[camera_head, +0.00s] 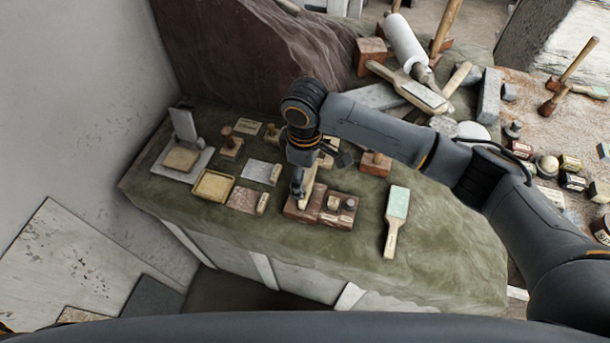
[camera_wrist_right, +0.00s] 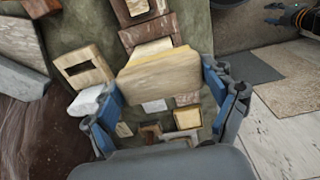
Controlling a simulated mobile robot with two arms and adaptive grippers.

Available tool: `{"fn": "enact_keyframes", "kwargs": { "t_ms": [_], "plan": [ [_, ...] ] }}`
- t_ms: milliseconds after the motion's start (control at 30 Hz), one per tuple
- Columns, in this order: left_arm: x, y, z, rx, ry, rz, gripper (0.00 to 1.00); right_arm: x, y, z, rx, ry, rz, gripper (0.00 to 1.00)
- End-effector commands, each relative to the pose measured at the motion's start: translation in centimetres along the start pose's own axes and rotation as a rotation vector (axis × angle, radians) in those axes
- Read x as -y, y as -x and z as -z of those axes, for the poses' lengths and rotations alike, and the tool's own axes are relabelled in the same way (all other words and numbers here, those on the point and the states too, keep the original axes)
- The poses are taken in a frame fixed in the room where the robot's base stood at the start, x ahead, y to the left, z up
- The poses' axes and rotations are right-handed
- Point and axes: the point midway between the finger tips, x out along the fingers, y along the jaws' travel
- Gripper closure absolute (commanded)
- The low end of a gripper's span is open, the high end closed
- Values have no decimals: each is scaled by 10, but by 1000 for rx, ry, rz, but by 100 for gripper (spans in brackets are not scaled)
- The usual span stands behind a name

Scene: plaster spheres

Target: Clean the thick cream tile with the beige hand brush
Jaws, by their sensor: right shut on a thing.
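The beige hand brush (camera_wrist_right: 160,72) is held between the two blue-lined fingers of my right gripper (camera_wrist_right: 163,88) in the right wrist view. In the head view the right gripper (camera_head: 302,186) is above a reddish-brown block (camera_head: 298,210), with part of the brush showing beside it. A thick cream tile (camera_head: 181,159) lies on a pale grey slab at the left end of the bench, apart from the brush. At the top right of the wrist view is what looks like my left gripper (camera_wrist_right: 292,17); its fingers are too small to read.
A yellow-rimmed tray (camera_head: 213,186) and several small tiles and blocks lie between the gripper and the cream tile. A green-faced paddle (camera_head: 396,208) lies to the right. Large brown rock (camera_head: 250,60) rises behind. The bench's front strip is clear.

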Motion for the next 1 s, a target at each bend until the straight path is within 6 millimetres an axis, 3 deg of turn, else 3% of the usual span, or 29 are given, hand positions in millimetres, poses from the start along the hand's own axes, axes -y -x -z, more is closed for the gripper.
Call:
{"fn": "enact_keyframes", "kwargs": {
  "t_ms": [133, 467, 800, 1000],
  "plan": [
    [0, 0, 0, 0, 0, 0, 60, 0, 10, 0, 0, 0, 0, 41],
    [0, 0, 0, 0, 0, 0, 60, 0, 12, 0, 0, -1, 0, 41],
    [0, 0, 0, 0, 0, 0, 60, 0, 45, 0, -1, -1, -1, 41],
    [0, 0, 0, 0, 0, -1, 60, 0, 50, 0, 1, -1, 0, 41]
  ]
}}
